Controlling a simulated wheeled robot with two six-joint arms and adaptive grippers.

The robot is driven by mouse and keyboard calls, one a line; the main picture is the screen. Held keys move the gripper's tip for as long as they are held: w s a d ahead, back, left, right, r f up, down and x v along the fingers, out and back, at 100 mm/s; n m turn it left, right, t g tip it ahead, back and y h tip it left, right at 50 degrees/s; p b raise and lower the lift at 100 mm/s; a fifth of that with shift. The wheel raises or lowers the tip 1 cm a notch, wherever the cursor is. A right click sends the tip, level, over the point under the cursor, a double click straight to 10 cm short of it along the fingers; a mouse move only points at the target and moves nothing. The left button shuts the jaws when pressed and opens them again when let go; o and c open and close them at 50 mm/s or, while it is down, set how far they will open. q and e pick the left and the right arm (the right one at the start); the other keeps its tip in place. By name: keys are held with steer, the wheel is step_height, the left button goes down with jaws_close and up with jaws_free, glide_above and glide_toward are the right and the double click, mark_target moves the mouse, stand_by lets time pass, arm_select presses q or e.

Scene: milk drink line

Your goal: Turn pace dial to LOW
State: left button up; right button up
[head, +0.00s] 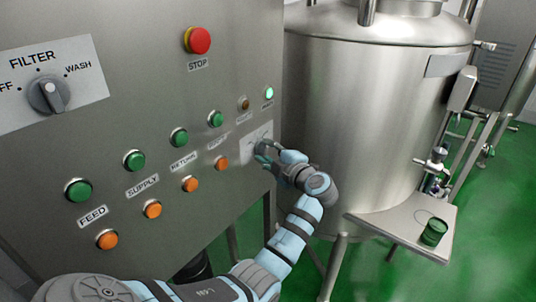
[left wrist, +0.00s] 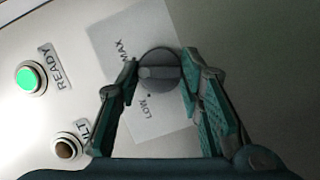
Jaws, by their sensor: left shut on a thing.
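The pace dial (left wrist: 158,72) is a dark grey round knob on a pale plate (left wrist: 112,30) marked MAX and LOW, shown in the left wrist view. Its raised grip bar lies roughly level in that view, its left end between the two marks. My left gripper (left wrist: 160,62) has one finger on each side of the knob and is shut on it. In the head view my left gripper (head: 263,150) reaches the plate at the panel's right edge and partly hides the dial. My right gripper is not in view.
The steel panel carries a FILTER knob (head: 48,95), a red STOP button (head: 198,40), and rows of green and orange buttons. A lit green READY lamp (left wrist: 30,77) is near the dial. A steel tank (head: 370,120) stands to the right; a green can (head: 433,232) sits on a shelf.

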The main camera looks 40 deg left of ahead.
arm_select(q)
steer(key=shift+f+n+t+y+b, duration=0.3)
steer(key=shift+n+b, duration=0.4)
steer(key=shift+n, duration=0.1)
steer(key=shift+w+f+n+g+y+b, duration=0.15)
steer(key=shift+n+y+b, duration=0.6)
steer(key=shift+n+b, duration=1.65)
steer(key=shift+s+r+n+g+y+b, duration=0.1)
steer(key=shift+n+y+b, duration=0.6)
steer(key=shift+n+b, duration=1.65)
steer(key=shift+w+f+n+g+y+b, duration=0.15)
steer(key=shift+n+y+b, duration=0.85)
steer(key=shift+b, duration=2.5)
steer(key=shift+s+n+h, duration=0.1)
steer(key=shift+n+h, duration=0.15)
steer(key=o, duration=1.2)
steer(key=shift+c, duration=0.2)
steer(key=v, duration=1.2)
